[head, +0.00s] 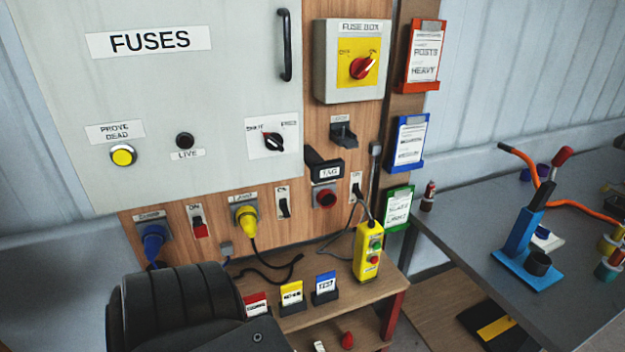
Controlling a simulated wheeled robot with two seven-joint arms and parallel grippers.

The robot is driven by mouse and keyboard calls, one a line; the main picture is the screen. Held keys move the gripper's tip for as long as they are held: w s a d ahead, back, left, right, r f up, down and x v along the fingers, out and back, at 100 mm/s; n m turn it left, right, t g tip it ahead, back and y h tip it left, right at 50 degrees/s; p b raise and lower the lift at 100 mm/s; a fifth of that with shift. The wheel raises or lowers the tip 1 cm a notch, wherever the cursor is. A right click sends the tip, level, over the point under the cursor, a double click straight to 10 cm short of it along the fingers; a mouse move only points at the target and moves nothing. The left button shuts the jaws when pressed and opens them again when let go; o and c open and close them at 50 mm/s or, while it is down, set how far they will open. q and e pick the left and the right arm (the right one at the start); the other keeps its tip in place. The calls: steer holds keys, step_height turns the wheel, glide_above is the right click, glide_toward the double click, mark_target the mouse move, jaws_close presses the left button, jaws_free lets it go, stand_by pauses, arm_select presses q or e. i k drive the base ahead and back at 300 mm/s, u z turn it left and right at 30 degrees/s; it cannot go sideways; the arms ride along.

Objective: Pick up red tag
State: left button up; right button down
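A red-and-white tag (256,304) stands in a small dark holder at the left of a row on the wooden shelf. Its lower part is partly hidden by my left arm. A yellow tag (291,293) and a blue tag (326,283) stand to its right in similar holders. My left arm comes in at the bottom left, close in front of the red tag. A dark part with a screw (257,338) lies at its end, and no fingertips show. I cannot tell whether that gripper is open or shut. My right gripper is not in view.
A yellow pendant control (368,250) hangs right of the tags. The panel above has a blue plug (154,238), a yellow plug (245,219), a black TAG holder (324,168) and switches. A grey table (470,250) with tools stands at right. A red object (347,340) sits below.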

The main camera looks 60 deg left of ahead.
mark_target(257, 303)
steer(key=i, duration=0.95)
steer(key=u, duration=2)
